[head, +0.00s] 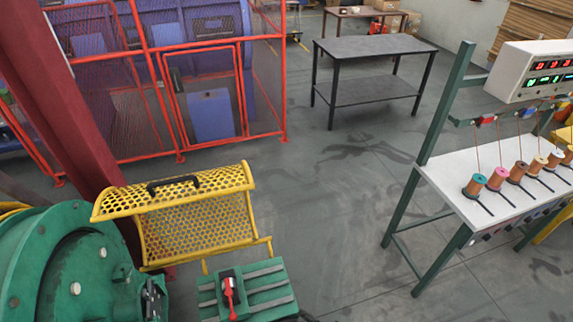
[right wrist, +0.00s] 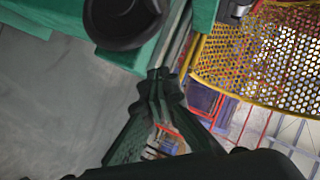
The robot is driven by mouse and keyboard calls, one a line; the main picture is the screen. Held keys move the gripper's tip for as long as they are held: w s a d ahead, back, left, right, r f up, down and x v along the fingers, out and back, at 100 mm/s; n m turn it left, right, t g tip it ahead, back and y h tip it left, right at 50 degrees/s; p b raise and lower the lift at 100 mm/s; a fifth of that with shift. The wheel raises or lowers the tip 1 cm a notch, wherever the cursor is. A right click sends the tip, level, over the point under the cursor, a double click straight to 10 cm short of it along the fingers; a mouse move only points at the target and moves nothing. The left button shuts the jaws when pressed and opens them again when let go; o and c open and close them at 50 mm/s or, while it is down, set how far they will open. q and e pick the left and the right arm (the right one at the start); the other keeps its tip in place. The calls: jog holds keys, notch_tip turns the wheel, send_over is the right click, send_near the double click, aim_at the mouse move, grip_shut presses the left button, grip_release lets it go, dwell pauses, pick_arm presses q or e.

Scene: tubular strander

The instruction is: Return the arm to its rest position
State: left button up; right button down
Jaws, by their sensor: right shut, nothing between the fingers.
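My right gripper (right wrist: 159,76) shows in the right wrist view. Its dark fingers come together at the tips, and nothing is between them. It is close to a green machine part with a round black knob (right wrist: 122,20); I cannot tell whether they touch. The rest of my right arm is hidden. In the head view only a small dark piece shows at the bottom edge, and I cannot tell what it is. My left gripper is not in view.
A yellow perforated guard (head: 195,225) stands open above a green slotted base (head: 262,285) with a red-handled lever (head: 229,295). A large green machine (head: 70,265) is at left. A white spool table (head: 450,185) stands right. The floor (head: 335,215) between is clear.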

jog(key=s+d+f+n+g+h, duration=0.1)
jog(key=s+d+f+h, duration=0.25)
jog(key=d+f, duration=0.75)
jog(key=s+d+f+n+g+h, duration=0.1)
jog(key=s+d+f+h, duration=0.25)
jog(key=d+f, duration=0.65)
jog(key=s+d+f+n+g+h, duration=0.1)
jog(key=s+d+f+g, duration=0.15)
jog(key=s+f, duration=0.6)
jog(key=s+d+f+g+h, duration=0.15)
jog(key=s+d+f, duration=0.3)
jog(key=s, duration=0.75)
jog(key=s+f+n+g, duration=0.1)
jog(key=s+f+g, duration=0.2)
jog(key=s, duration=1.2)
jog(key=shift+s+a+f+n, duration=0.2)
jog(key=shift+a+f+n, duration=0.15)
jog(key=shift+f, duration=0.25)
